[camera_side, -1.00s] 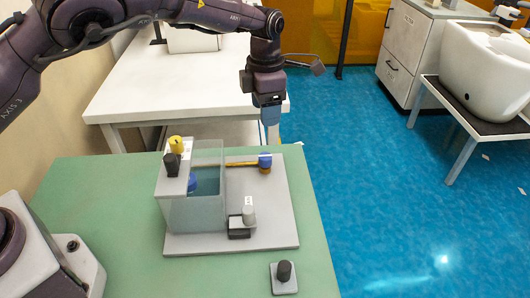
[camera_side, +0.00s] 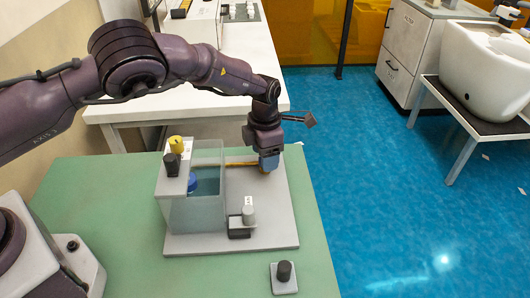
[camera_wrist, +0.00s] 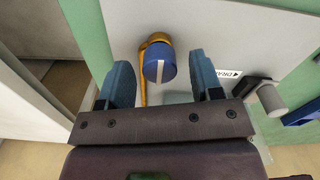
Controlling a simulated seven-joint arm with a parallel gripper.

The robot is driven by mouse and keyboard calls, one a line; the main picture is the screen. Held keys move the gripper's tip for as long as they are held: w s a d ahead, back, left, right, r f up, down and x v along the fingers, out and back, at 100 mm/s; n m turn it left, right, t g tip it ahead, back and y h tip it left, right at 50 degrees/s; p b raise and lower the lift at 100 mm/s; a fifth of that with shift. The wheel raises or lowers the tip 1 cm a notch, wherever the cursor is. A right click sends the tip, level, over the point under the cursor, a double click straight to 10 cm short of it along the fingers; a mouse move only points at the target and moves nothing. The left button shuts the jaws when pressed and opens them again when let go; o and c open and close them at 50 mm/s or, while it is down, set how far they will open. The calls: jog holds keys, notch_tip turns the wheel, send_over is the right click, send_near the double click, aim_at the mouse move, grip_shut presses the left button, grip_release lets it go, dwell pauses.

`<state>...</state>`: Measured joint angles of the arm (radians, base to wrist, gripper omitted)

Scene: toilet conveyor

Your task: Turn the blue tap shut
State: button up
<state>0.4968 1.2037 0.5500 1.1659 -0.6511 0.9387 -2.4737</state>
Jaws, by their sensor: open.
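The blue tap (camera_wrist: 160,66) is a round knob with a white stripe on its face, on a brass pipe (camera_wrist: 142,92). In the wrist view it lies between and a little beyond the two blue fingers of my gripper (camera_wrist: 162,78). The fingers stand apart with a gap on both sides of the tap. In the side view my gripper (camera_side: 269,163) points down over the tap, which it hides; the brass pipe (camera_side: 240,164) runs left from there to the clear tank (camera_side: 205,213). Whether the fingers touch the tap cannot be told.
A yellow knob (camera_side: 176,143) and a black knob (camera_side: 171,164) stand on the tank's top. A grey lever valve (camera_side: 248,215) sits on the grey base plate (camera_side: 190,244) at the front. A black knob on a small plate (camera_side: 284,271) is nearer the front. A "DRAIN" label (camera_wrist: 229,73) is beside the tap.

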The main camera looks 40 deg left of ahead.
jog(key=c, duration=0.9)
jog(key=shift+m, duration=0.3)
jog(key=m, duration=1.3)
jog(key=shift+m, duration=2.1)
